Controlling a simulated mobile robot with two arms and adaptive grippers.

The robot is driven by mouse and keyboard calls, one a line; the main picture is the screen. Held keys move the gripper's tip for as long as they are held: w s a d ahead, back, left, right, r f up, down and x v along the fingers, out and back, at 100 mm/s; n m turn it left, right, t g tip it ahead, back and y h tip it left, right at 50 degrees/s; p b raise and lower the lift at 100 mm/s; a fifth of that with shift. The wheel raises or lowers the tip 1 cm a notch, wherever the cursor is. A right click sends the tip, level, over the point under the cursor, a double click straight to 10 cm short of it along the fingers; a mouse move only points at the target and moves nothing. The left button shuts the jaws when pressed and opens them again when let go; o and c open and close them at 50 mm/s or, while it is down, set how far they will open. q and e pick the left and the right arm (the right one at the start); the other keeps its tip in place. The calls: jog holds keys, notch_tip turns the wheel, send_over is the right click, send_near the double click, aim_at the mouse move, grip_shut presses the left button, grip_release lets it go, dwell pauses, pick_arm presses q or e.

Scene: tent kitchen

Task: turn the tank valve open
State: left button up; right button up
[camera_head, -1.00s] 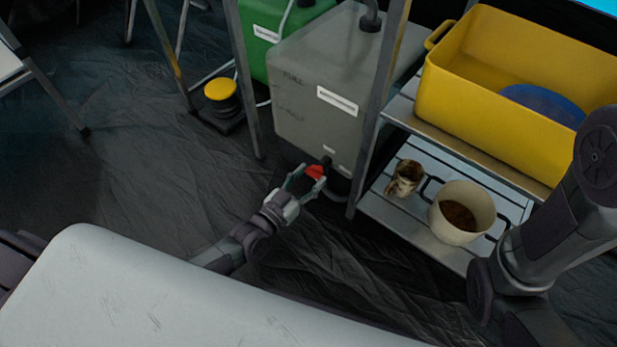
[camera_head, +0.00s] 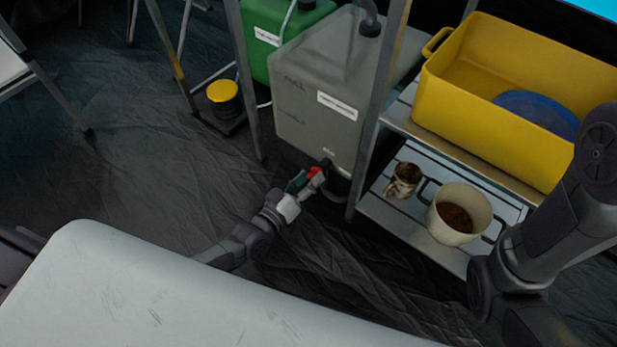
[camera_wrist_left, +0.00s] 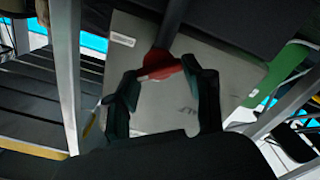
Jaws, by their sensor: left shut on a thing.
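The grey tank (camera_head: 315,95) stands beside the metal shelf, with a small valve low on its front. The red valve handle (camera_head: 315,172) is partly hidden by my left gripper (camera_head: 308,178) in the head view. My left gripper is shut on the handle. In the left wrist view, the red handle (camera_wrist_left: 163,68) sits between the two dark fingers of my left gripper (camera_wrist_left: 162,72), and the grey tank (camera_wrist_left: 225,75) is behind it. My right arm shows at the right of the head view, but its gripper is not visible.
A metal shelf (camera_head: 445,148) right of the tank holds a yellow bin (camera_head: 470,110) above, with a stained mug (camera_head: 403,180) and a cream pot (camera_head: 470,195) below. A green tank (camera_head: 262,62) and a yellow-topped pump (camera_head: 222,92) stand left. Shelf legs flank the grey tank.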

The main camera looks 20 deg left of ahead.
pick_arm(q)
jog(key=n, duration=0.5)
jog(key=shift+a+f+n, duration=0.1)
jog(key=shift+f+n, duration=0.05)
jog(key=shift+n, duration=0.15)
jog(key=n, duration=0.5)
jog(key=shift+f+b, duration=0.1)
jog(key=shift+b, duration=0.2)
jog(key=o, duration=1.2)
jog(key=shift+c, duration=0.2)
jog(key=shift+s, duration=0.1)
jog(key=v, duration=1.2)
